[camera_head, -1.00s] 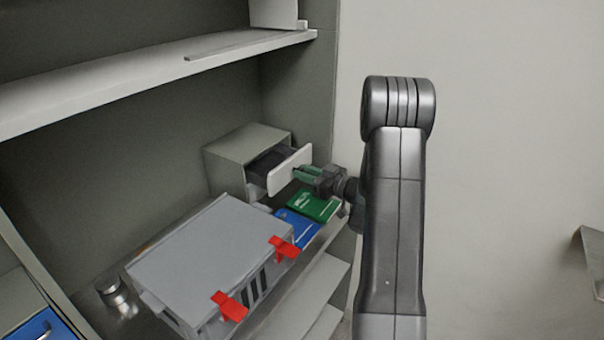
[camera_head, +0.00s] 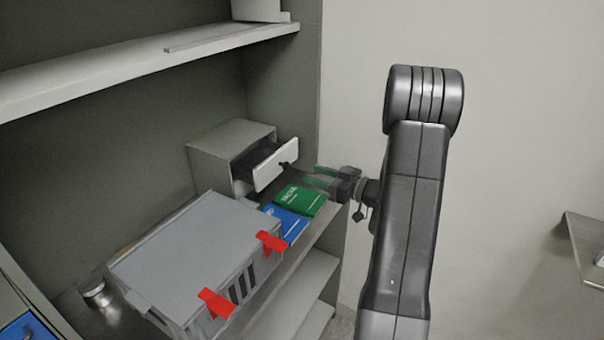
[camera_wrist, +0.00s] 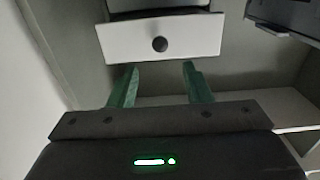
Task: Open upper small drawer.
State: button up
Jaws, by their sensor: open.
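The small drawer unit is a grey box (camera_head: 228,142) on the shelf in the head view. Its upper drawer (camera_head: 275,165) has a white front with a dark round knob and is pulled well out, so its dark inside shows. In the wrist view the white drawer front (camera_wrist: 190,38) and its knob (camera_wrist: 160,44) are ahead of my gripper. My gripper (camera_head: 318,178) has green fingers, is open and empty, and is apart from the knob, to the right of the drawer front. In the wrist view the two fingers (camera_wrist: 158,80) are spread below the knob.
A green book (camera_head: 300,200) and a blue book (camera_head: 284,222) lie on the shelf below the drawer. A grey case with red latches (camera_head: 190,255) stands in front at left. An upper shelf (camera_head: 130,68) runs above. A metal cylinder (camera_head: 98,294) stands at lower left.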

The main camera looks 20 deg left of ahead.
aim_at(288, 166)
jog(key=shift+s+d+b, duration=0.15)
jog(key=shift+d, duration=1.2)
jog(key=shift+s+d+b, duration=0.1)
jog(key=shift+d+b, duration=0.05)
jog(key=shift+d, duration=1.2)
jog(key=shift+a, duration=0.1)
jog(key=a, duration=0.4)
jog(key=a+p, duration=0.1)
jog(key=a, duration=0.4)
jog(key=w+a+p, duration=0.1)
jog(key=a, duration=0.3)
jog(key=shift+w+a, duration=0.1)
jog(key=shift+a, duration=0.3)
